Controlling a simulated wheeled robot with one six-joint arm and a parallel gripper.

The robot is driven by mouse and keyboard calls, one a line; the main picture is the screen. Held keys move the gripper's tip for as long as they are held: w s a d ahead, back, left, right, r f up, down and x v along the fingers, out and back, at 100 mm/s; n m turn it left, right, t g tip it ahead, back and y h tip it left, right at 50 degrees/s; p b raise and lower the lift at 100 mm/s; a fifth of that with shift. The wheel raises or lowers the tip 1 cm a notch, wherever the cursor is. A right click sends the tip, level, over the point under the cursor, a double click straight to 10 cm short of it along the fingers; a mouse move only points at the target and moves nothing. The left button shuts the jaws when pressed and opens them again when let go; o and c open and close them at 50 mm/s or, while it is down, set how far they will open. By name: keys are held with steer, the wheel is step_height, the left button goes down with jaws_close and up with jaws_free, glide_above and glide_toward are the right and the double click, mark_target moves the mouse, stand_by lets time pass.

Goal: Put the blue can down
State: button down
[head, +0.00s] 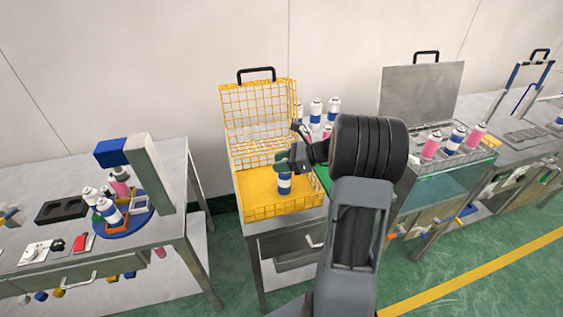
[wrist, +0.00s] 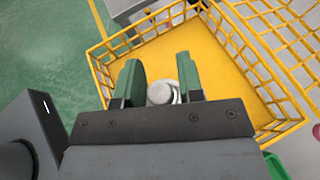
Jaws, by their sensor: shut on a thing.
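The blue can (head: 285,183) has a blue body with a white band and is upright over the yellow basket (head: 262,213). My gripper (head: 288,162) is shut on its upper part, from above. In the wrist view the can's pale top (wrist: 161,93) shows between the green fingers of my gripper (wrist: 162,82), with the basket's yellow floor (wrist: 215,60) around it. I cannot tell whether the can's bottom touches that floor. The basket has a yellow mesh lid standing open at the back.
Several blue-and-white cans (head: 333,106) stand behind the basket to the right. A left table (head: 170,190) bears a crimping machine (head: 150,165) with cans on a blue turntable (head: 125,225). A grey crate (head: 490,152) with pink and blue cans is at right. The basket floor looks otherwise clear.

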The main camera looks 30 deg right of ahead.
steer(key=shift+f, duration=0.1)
steer(key=c, duration=0.8)
jaws_free()
steer(key=shift+o, duration=0.2)
